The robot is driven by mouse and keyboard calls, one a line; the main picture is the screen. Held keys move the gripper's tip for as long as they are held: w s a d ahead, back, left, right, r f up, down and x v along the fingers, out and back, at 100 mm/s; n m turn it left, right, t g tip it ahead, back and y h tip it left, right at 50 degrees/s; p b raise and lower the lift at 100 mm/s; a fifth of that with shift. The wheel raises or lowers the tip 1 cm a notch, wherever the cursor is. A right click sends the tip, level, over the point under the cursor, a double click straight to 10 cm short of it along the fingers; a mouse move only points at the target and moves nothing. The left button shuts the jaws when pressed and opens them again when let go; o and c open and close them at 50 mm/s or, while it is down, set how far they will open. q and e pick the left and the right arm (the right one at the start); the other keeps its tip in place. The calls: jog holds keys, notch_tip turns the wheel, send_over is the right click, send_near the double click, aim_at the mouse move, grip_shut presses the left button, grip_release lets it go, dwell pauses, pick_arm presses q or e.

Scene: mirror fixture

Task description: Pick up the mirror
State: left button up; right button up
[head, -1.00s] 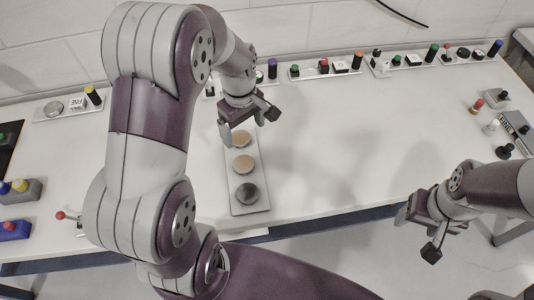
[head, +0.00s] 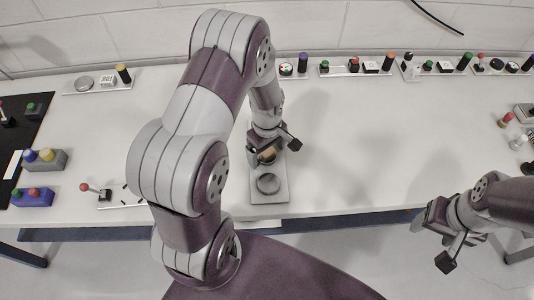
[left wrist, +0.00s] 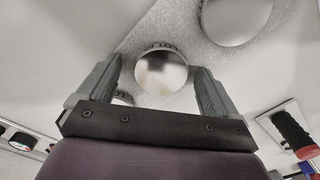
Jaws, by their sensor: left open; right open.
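A narrow grey plate (head: 270,198) on the white table carries round mirror discs. The front mirror disc (head: 268,184) looks grey. A tan-looking disc (head: 268,154) behind it is partly covered by my left gripper (head: 270,155). In the left wrist view, my left gripper (left wrist: 160,75) is open, with a round mirror disc (left wrist: 162,69) showing between its fingers. I cannot tell whether the fingers touch it. A larger-looking disc (left wrist: 236,18) is at the upper right, and another peeks out beside the left finger. My right gripper (head: 434,240) is open and empty, off the table's front edge.
Plates with coloured knobs and buttons (head: 372,66) line the back. A blue button box (head: 32,197), a grey one (head: 42,160) and a red-knobbed lever (head: 97,190) stand left. Small parts (head: 508,120) lie at the right edge. The table (head: 370,140) right of the plate is clear.

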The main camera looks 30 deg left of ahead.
pick_arm(q)
jog(key=shift+s+r, duration=0.1)
jog(key=c, duration=1.2)
